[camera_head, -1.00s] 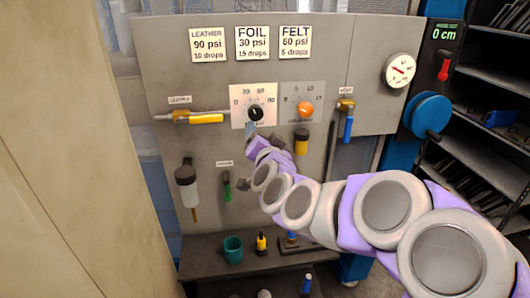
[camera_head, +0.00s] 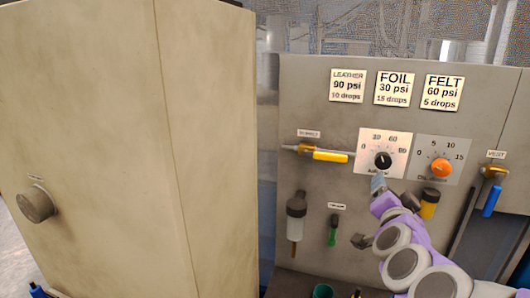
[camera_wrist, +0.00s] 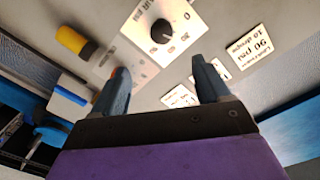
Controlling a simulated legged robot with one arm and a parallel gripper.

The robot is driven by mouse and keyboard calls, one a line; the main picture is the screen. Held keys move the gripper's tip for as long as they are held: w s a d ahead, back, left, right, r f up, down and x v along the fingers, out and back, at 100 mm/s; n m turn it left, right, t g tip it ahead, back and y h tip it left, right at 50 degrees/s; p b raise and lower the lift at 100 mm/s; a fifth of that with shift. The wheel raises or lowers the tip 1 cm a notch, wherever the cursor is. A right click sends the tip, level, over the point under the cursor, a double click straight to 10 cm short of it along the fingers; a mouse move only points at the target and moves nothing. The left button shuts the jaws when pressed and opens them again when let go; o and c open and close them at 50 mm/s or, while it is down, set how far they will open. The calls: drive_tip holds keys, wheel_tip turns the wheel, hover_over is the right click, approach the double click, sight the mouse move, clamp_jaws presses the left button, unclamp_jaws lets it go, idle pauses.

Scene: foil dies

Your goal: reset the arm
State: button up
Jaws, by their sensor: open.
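My gripper (camera_head: 378,184) is in front of the grey panel, just below the black air dial (camera_head: 383,160). In the wrist view my gripper (camera_wrist: 160,70) shows its two fingers apart with nothing between them. The black dial (camera_wrist: 163,32) on its white plate lies beyond the fingertips, apart from them as far as I can tell. My arm (camera_head: 405,255) reaches in from the lower right and is bent, with its lower part out of frame.
A large beige cabinet (camera_head: 90,130) with a round knob (camera_head: 36,203) fills the left. The panel holds an orange dial (camera_head: 442,168), a yellow-handled lever (camera_head: 330,156), a clear bottle (camera_head: 295,220), a green-handled tool (camera_head: 332,230) and a blue-handled valve (camera_head: 491,200). Signs (camera_head: 393,88) hang above.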

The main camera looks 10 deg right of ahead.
drive_tip(key=s+a+f+n+g+y, duration=0.1)
drive_tip(key=a+f+n+g+y, duration=0.2)
drive_tip(key=a+f+n+y, duration=0.55)
drive_tip(key=s+a+f+n+g+y, duration=0.15)
drive_tip(key=a+f, duration=0.35)
drive_tip(key=a, duration=0.9)
drive_tip(key=s+a+f+n+g+y, duration=0.15)
drive_tip(key=s+a+f+g, duration=0.4)
drive_tip(key=s, duration=0.55)
drive_tip(key=s+f+n+g+h, duration=0.2)
drive_tip(key=s+g, duration=0.4)
drive_tip(key=s, duration=0.8)
drive_tip(key=shift+d+f+g, duration=0.25)
drive_tip(key=shift+d+g, duration=0.1)
drive_tip(key=shift+g, duration=0.05)
